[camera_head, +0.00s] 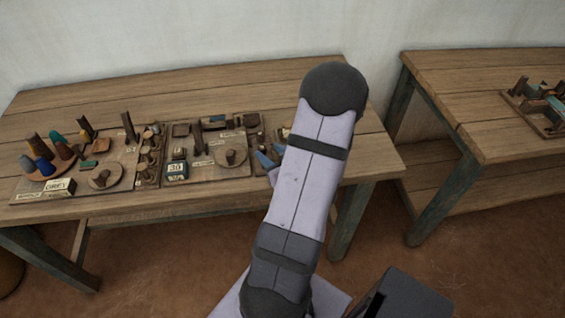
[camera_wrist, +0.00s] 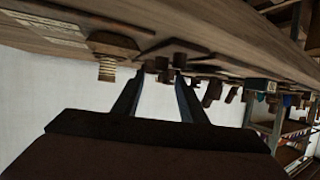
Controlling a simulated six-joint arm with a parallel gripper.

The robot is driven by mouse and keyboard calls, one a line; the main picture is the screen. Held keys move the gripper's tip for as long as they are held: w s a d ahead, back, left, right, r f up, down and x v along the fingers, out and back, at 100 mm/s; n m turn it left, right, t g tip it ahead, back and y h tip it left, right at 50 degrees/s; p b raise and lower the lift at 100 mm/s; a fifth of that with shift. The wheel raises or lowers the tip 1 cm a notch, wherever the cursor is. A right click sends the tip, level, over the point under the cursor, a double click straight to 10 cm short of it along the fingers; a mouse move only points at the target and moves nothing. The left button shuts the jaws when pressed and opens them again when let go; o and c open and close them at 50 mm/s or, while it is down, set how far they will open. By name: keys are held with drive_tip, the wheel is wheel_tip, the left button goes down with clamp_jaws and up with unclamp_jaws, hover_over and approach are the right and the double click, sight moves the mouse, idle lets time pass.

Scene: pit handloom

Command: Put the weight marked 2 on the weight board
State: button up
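My gripper (camera_wrist: 158,76) is open in the wrist view, its two dark fingers apart. Small dark pieces (camera_wrist: 178,60) on the table show at and just beyond the fingertips, and I see nothing clearly held. In the head view my arm hides most of the gripper and the right end of the table's boards. A narrow board (camera_head: 148,177) with several small brown knobbed pieces stands mid-table; it may be the weight board, but I cannot tell. No mark 2 is readable in either view, so I cannot pick out that weight.
The wooden table (camera_head: 250,85) is clear along its back. A round tray (camera_head: 47,172) with coloured cones, a box marked GREY (camera_head: 60,187) and a block marked 30 (camera_head: 177,171) stand left of my arm. A second table (camera_head: 480,75) stands at right, beyond a gap.

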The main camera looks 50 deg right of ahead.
drive_tip(key=v, duration=0.6)
drive_tip(key=shift+r, duration=0.15)
drive_tip(key=shift+s+a+r+p, duration=0.2)
drive_tip(key=shift+s+p, duration=0.25)
drive_tip(key=shift+p, duration=0.6)
drive_tip(key=shift+s+a+p, duration=0.2)
drive_tip(key=shift+s+p, duration=0.15)
drive_tip(key=shift+p, duration=0.15)
drive_tip(key=shift+w, duration=0.1)
